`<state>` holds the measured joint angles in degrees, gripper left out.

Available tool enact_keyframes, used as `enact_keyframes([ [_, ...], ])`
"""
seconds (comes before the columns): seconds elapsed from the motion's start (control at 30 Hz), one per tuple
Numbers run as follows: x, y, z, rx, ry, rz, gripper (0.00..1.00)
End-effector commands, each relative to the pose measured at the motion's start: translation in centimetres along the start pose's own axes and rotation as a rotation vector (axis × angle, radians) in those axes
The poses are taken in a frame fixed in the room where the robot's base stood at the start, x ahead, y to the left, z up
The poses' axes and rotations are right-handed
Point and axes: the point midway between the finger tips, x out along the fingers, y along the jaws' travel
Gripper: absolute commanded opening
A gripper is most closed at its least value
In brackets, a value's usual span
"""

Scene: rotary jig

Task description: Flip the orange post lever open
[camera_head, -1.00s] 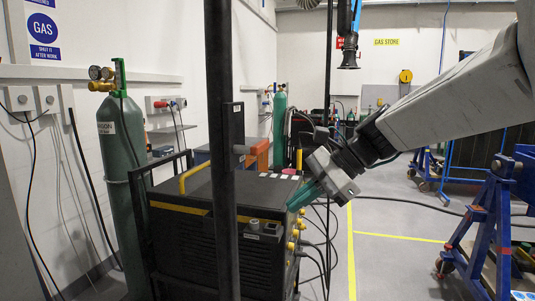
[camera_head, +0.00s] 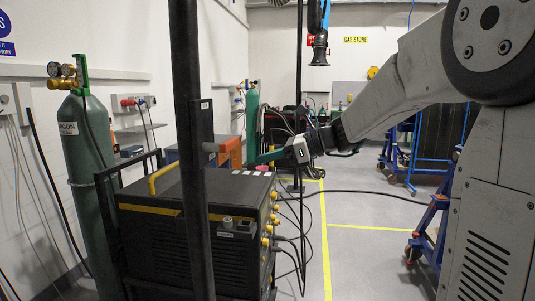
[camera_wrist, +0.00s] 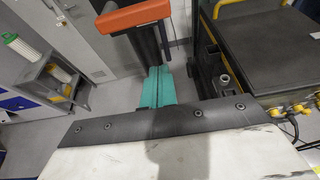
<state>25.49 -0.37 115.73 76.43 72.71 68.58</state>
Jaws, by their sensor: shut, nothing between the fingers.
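An orange bar (camera_wrist: 133,18), which looks like the lever, lies across the top of a dark upright part in the wrist view. An orange shape (camera_head: 228,152) also shows beside the dark post (camera_head: 190,120) in the head view; I cannot tell if it is the same lever. My gripper (camera_head: 258,160) has teal fingers pointing left, right of that orange shape. In the wrist view the fingers (camera_wrist: 158,85) are together and empty, below the orange bar. They look apart from it, but the depth is hard to judge.
A black welding machine (camera_head: 155,228) with a yellow handle stands in front, cables at its right side. A green gas cylinder (camera_head: 88,150) stands by the left wall. Blue trestles (camera_head: 432,215) are at the right. Floor between is clear apart from a cable.

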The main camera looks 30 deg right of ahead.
Motion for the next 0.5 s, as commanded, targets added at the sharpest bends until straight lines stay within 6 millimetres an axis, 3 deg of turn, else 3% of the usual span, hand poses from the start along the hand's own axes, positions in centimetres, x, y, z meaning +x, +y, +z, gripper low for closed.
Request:
enact_keyframes([
  [0.33,7.6,0.2,0.0,-0.001,0.001,0.006,0.0],
  [0.5,6.5,0.1,2.5,-0.004,0.0,0.001,0.0],
])
